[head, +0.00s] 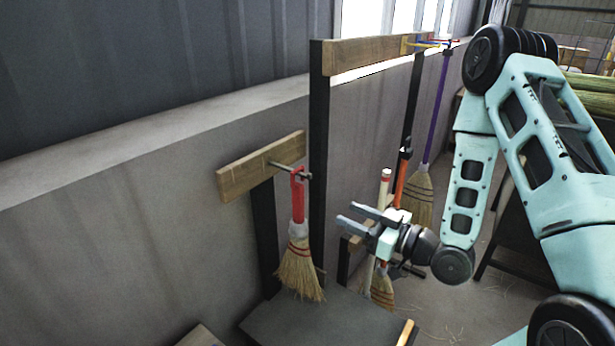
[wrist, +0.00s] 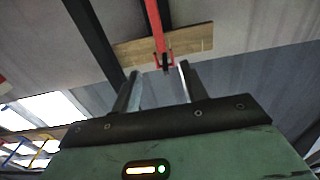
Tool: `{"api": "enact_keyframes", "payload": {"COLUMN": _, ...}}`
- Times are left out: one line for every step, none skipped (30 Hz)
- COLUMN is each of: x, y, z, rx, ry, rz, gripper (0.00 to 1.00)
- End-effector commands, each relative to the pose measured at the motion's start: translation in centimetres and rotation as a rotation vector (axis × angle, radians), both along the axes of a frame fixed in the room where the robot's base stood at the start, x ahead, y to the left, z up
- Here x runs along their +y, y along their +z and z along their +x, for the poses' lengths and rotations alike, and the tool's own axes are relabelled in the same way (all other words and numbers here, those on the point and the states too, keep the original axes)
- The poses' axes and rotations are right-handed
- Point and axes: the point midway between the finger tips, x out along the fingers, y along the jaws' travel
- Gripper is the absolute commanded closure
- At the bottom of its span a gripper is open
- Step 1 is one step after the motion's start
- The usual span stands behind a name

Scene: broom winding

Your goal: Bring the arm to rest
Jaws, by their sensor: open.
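My gripper (head: 356,216) is open and empty in the head view, with its fingers pointing left. It is to the right of a short broom with a red handle (head: 297,192) that hangs from a peg on a wooden board (head: 262,167). A gap shows between the fingertips and that broom. In the wrist view my gripper's two fingers (wrist: 160,85) stand apart, and the red handle (wrist: 157,30) shows beyond them in front of the wooden board (wrist: 190,46).
Longer brooms, with an orange handle (head: 401,175) and a purple handle (head: 436,105), stand behind my gripper. A black post (head: 318,140) and a dark tabletop (head: 320,322) are close by. A grey wall (head: 100,220) runs along the left.

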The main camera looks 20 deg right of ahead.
Motion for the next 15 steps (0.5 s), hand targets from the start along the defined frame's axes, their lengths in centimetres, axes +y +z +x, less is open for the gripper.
{"api": "enact_keyframes", "payload": {"x": 0.0, "y": 0.0, "z": 0.0, "rx": 0.000, "ry": 0.000, "rz": 0.000, "gripper": 0.57}}
{"api": "enact_keyframes", "payload": {"x": 0.0, "y": 0.0, "z": 0.0, "rx": 0.000, "ry": 0.000, "rz": 0.000, "gripper": 0.57}}
{"api": "enact_keyframes", "payload": {"x": 0.0, "y": -0.1, "z": 0.0, "rx": 0.000, "ry": 0.000, "rz": 0.000, "gripper": 0.57}}
{"api": "enact_keyframes", "payload": {"x": 0.0, "y": 0.0, "z": 0.0, "rx": 0.000, "ry": 0.000, "rz": 0.000, "gripper": 0.57}}
{"api": "enact_keyframes", "payload": {"x": 0.3, "y": -0.1, "z": 0.1, "rx": 0.005, "ry": 0.006, "rz": -0.010, "gripper": 0.57}}
{"api": "enact_keyframes", "payload": {"x": 0.7, "y": -0.4, "z": 0.3, "rx": 0.018, "ry": 0.016, "rz": -0.028, "gripper": 0.57}}
{"api": "enact_keyframes", "payload": {"x": 1.1, "y": -0.5, "z": 0.4, "rx": 0.031, "ry": 0.024, "rz": -0.047, "gripper": 0.57}}
{"api": "enact_keyframes", "payload": {"x": 1.6, "y": -0.8, "z": 0.6, "rx": 0.048, "ry": 0.034, "rz": -0.067, "gripper": 0.57}}
{"api": "enact_keyframes", "payload": {"x": 2.3, "y": -1.1, "z": 0.8, "rx": 0.073, "ry": 0.047, "rz": -0.102, "gripper": 0.57}}
{"api": "enact_keyframes", "payload": {"x": 2.9, "y": -1.5, "z": 1.0, "rx": 0.097, "ry": 0.059, "rz": -0.130, "gripper": 0.57}}
{"api": "enact_keyframes", "payload": {"x": 3.5, "y": -1.8, "z": 1.1, "rx": 0.122, "ry": 0.069, "rz": -0.161, "gripper": 0.57}}
{"api": "enact_keyframes", "payload": {"x": 4.3, "y": -2.2, "z": 1.3, "rx": 0.158, "ry": 0.082, "rz": -0.203, "gripper": 0.57}}
{"api": "enact_keyframes", "payload": {"x": 4.9, "y": -2.5, "z": 1.3, "rx": 0.186, "ry": 0.090, "rz": -0.236, "gripper": 0.57}}
{"api": "enact_keyframes", "payload": {"x": 5.4, "y": -2.8, "z": 1.4, "rx": 0.215, "ry": 0.096, "rz": -0.267, "gripper": 0.57}}
{"api": "enact_keyframes", "payload": {"x": 6.1, "y": -3.2, "z": 1.4, "rx": 0.251, "ry": 0.103, "rz": -0.306, "gripper": 0.57}}
